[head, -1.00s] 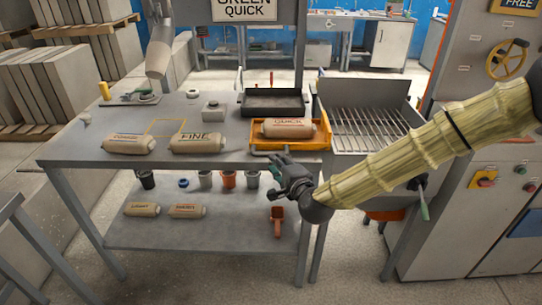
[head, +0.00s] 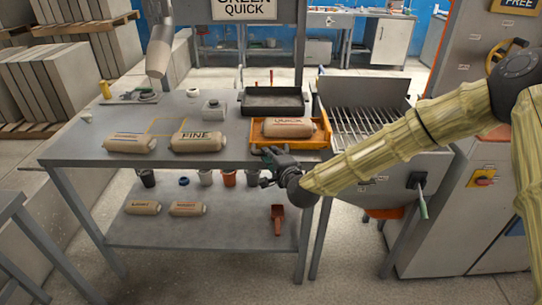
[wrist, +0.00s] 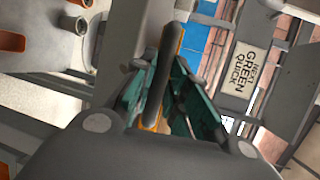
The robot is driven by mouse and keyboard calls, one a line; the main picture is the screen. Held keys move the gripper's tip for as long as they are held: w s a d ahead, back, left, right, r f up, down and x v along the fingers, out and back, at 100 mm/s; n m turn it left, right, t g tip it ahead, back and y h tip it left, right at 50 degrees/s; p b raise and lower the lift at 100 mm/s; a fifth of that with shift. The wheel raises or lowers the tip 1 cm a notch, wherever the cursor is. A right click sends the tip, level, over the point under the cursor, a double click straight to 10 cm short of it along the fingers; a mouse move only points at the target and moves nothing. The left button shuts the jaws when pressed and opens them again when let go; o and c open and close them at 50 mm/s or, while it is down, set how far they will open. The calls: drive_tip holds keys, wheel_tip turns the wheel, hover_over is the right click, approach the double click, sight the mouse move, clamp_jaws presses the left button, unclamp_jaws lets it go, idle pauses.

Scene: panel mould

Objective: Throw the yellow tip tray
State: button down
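The yellow tip tray (head: 322,142) sits on the right part of the bench top, with a tan bag marked QUICK (head: 290,128) lying in it. My gripper (head: 265,166) is at the bench's front edge, just in front of the tray's left front. In the wrist view, its teal-padded fingers stand apart on either side of a dark bar (wrist: 164,70), which looks like the tray's front handle. A strip of the yellow tray (wrist: 178,38) shows behind the bar. I cannot tell whether the fingers touch the bar.
A slatted grate (head: 362,122) adjoins the bench at right. A dark tray (head: 272,101) stands behind the yellow one. A FINE bag (head: 197,142) and another bag (head: 130,143) lie to the left. Cups and a red scoop (head: 278,219) are below.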

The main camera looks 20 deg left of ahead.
drive_tip(key=shift+r, duration=0.15)
drive_tip(key=w+d+r+m+t+y+b, duration=0.1)
drive_tip(key=d+r+m+b, duration=0.2)
drive_tip(key=r+m+b, duration=0.2)
drive_tip(key=w+d+r+m+t+y+b, duration=0.1)
drive_tip(key=d+r+m+b, duration=0.3)
drive_tip(key=r, duration=0.7)
drive_tip(key=shift+d+m+t+y+b, duration=0.15)
drive_tip(key=shift+m+t+y+b, duration=0.35)
drive_tip(key=shift+b, duration=0.65)
drive_tip(key=shift+w+r+t+h, duration=0.15)
drive_tip(key=shift+r+t+h, duration=0.1)
drive_tip(key=shift+t+h, duration=0.05)
drive_tip(key=c, duration=1.7)
unclamp_jaws()
drive_tip(key=shift+d, duration=0.15)
